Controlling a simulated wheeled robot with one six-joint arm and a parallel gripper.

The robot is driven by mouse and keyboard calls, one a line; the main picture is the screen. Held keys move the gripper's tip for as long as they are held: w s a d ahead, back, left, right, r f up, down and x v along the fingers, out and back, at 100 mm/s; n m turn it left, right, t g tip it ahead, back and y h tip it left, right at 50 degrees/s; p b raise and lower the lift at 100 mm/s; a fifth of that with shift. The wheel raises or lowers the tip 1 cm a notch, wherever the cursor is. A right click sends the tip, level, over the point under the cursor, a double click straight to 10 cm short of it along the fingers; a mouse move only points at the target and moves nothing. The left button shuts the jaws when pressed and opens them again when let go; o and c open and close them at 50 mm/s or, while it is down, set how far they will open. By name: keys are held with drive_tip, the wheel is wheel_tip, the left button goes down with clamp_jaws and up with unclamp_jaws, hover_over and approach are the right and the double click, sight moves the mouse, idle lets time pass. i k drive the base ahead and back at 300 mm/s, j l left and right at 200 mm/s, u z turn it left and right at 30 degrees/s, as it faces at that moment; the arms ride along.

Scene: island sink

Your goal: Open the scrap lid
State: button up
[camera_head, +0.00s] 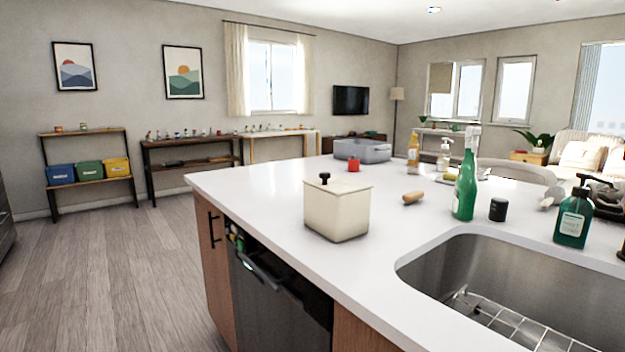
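A cream, box-shaped scrap bin (337,215) stands upright on the white island counter, left of the sink. Its flat lid (345,187) sits on top and looks closed. A small black knob (324,178) stands up from the lid toward its left side. My gripper does not show in this view, so its place relative to the lid cannot be seen.
The steel sink (520,285) with a wire rack is at the front right. A wooden-handled item (413,198), green spray bottle (466,180), black cup (498,209) and green soap bottle (573,222) stand right of the bin. A red item (353,164) and grey tub (362,151) are behind. Counter around the bin is clear.

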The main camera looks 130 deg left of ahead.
sight(337, 185)
drive_tip(key=u, duration=3.65)
drive_tip(key=i+j+u, duration=0.1)
drive_tip(key=i, duration=0.25)
